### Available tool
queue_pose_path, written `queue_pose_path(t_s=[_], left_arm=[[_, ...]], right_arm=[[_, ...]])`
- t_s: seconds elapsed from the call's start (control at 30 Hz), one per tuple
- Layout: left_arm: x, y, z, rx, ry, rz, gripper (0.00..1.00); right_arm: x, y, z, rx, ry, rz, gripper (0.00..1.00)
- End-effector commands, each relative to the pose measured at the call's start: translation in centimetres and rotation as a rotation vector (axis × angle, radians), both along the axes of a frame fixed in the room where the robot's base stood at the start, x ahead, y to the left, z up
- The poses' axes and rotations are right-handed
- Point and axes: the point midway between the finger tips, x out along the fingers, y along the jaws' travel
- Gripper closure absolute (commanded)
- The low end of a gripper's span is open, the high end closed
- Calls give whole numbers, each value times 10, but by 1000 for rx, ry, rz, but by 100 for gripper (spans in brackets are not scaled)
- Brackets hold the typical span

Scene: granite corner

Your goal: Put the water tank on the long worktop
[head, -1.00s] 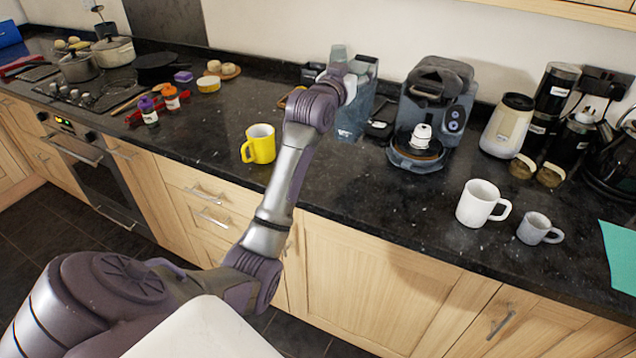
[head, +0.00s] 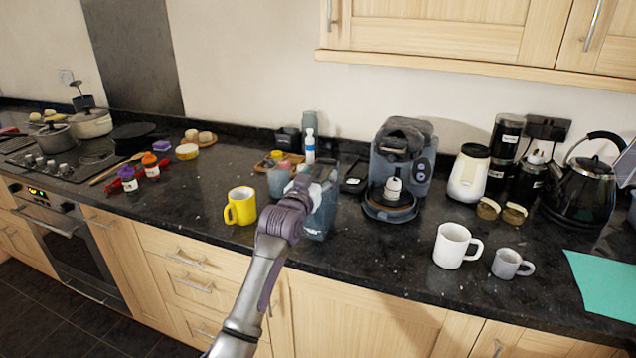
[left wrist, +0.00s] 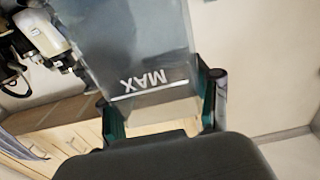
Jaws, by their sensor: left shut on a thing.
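The water tank (head: 321,214) is a clear grey-blue container. In the head view it is upright over the long worktop (head: 330,258), left of the coffee machine (head: 401,170). I cannot tell whether its base touches the worktop. My left gripper (head: 312,192) is shut on the tank's upper part, partly covering it. In the left wrist view the tank (left wrist: 135,40) shows an upside-down MAX mark between the two fingers of my left gripper (left wrist: 160,105). My right gripper is not in view.
A yellow mug (head: 241,206) stands left of the tank. A wooden tray (head: 280,160) with small items and a blue-white bottle (head: 310,147) are behind it. A white mug (head: 455,246) and grey cup (head: 508,263) stand to the right. The worktop before the coffee machine is clear.

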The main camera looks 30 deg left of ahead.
Motion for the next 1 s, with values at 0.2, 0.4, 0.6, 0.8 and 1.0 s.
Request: queue_pose_path(t_s=[0.2,0.4,0.6,0.8,1.0], left_arm=[[0,0,-15,1,-9,1,100],[0,0,-14,2,-10,1,100],[0,0,-21,0,-2,0,33],[0,0,-21,0,-1,0,13],[0,0,-21,0,-1,0,13]], right_arm=[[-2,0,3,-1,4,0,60],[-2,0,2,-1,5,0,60],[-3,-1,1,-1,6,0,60],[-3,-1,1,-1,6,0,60],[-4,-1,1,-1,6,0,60]])
